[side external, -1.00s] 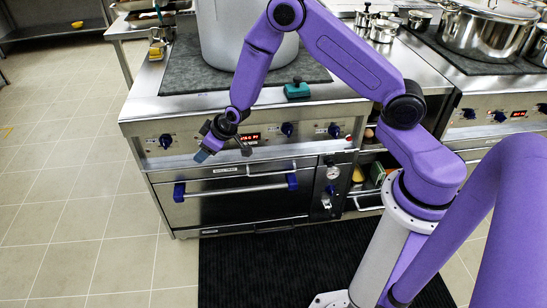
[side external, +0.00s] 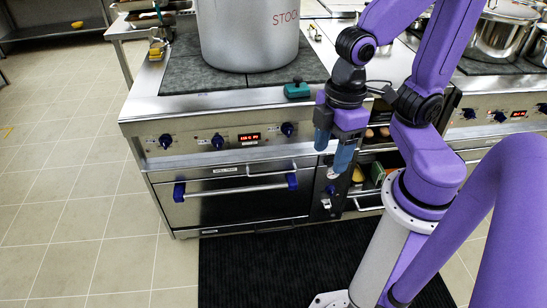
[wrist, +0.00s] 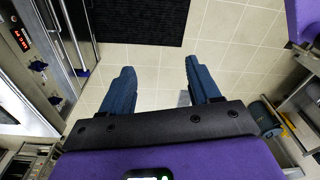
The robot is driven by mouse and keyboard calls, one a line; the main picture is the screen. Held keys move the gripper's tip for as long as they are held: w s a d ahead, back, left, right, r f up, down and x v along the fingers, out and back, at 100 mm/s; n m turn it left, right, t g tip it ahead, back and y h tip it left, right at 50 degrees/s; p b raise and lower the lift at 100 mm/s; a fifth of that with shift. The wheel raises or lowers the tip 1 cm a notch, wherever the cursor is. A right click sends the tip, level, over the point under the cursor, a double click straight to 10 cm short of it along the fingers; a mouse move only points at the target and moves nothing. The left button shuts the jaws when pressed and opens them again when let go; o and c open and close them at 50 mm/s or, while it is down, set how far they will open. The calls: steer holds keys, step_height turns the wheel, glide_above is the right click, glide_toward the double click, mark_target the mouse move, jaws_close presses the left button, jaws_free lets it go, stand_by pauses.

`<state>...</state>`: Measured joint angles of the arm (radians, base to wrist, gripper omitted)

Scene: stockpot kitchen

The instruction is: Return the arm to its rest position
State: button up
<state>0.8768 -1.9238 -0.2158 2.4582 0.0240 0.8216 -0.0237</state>
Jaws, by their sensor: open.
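My gripper (side external: 331,149) hangs in front of the right end of the stove front in the side external view, its fingers pointing down. The arm is folded back close above my base. In the wrist view my gripper (wrist: 158,85) shows two blue fingers spread wide apart with nothing between them.
A large grey stockpot (side external: 247,35) stands on the stove top. A teal sponge-like block (side external: 297,89) lies at the stove's front edge. The oven door (side external: 240,195) is shut. A black mat (side external: 240,265) covers the floor in front. Steel pots (side external: 500,35) stand at the right.

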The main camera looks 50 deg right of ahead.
steer(key=shift+s+d+r+n+h, duration=0.15)
steer(key=shift+s+d, duration=0.45)
steer(key=shift+d, duration=0.05)
steer(key=shift+s+d+r+n+h, duration=0.15)
steer(key=shift+s+d, duration=0.4)
steer(key=shift+d, duration=0.05)
